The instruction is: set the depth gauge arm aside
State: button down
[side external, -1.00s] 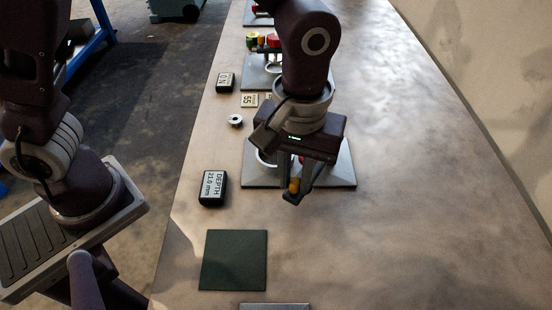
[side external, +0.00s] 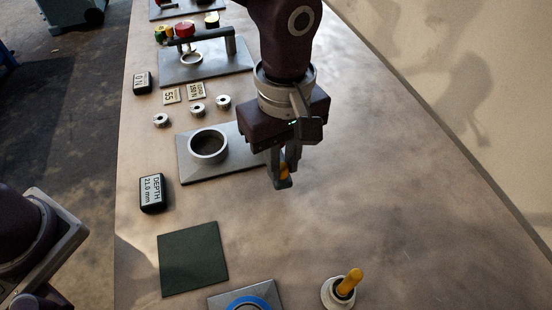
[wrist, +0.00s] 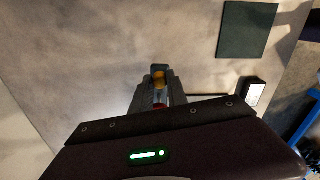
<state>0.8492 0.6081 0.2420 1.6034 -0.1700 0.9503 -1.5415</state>
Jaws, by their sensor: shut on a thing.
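My gripper (side external: 284,182) is shut on a mostly hidden piece, which I take to be the depth gauge arm (side external: 285,171). The gripper is to the right of a grey plate (side external: 190,173) with an upright open ring (side external: 208,146). Gripper height above the table is hard to tell. The black depth display (side external: 152,193) reads 21.0 mm and stands left of the plate.
A dark green mat (side external: 193,258) lies in front of the plate. A blue ring (side external: 247,302) on a plate and a yellow-handled piece (side external: 347,284) are at the front. Small metal rings (side external: 198,110), tags and another station (side external: 205,70) are behind. The table's right side is clear.

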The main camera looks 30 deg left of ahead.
jog(key=shift+w, duration=0.1)
jog(key=c, duration=1.3)
grip_release()
notch_tip(320, 180, up, 7)
jog(key=shift+r, duration=0.1)
jog(key=s+a+r+m+t+h, duration=0.1)
jog(key=a+r, duration=0.3)
jog(key=a, duration=0.2)
jog(key=a+r+m, duration=0.2)
jog(key=a+r, duration=0.1)
jog(key=a, duration=0.3)
jog(key=s+a+m+t+y, duration=0.1)
jog(key=s+a+m+t, duration=0.3)
jog(key=s+a+m, duration=0.4)
jog(key=s+a, duration=0.6)
jog(key=shift+s+a+f+t, duration=0.3)
jog(key=shift+s+f, duration=0.05)
jog(key=shift+f, duration=0.05)
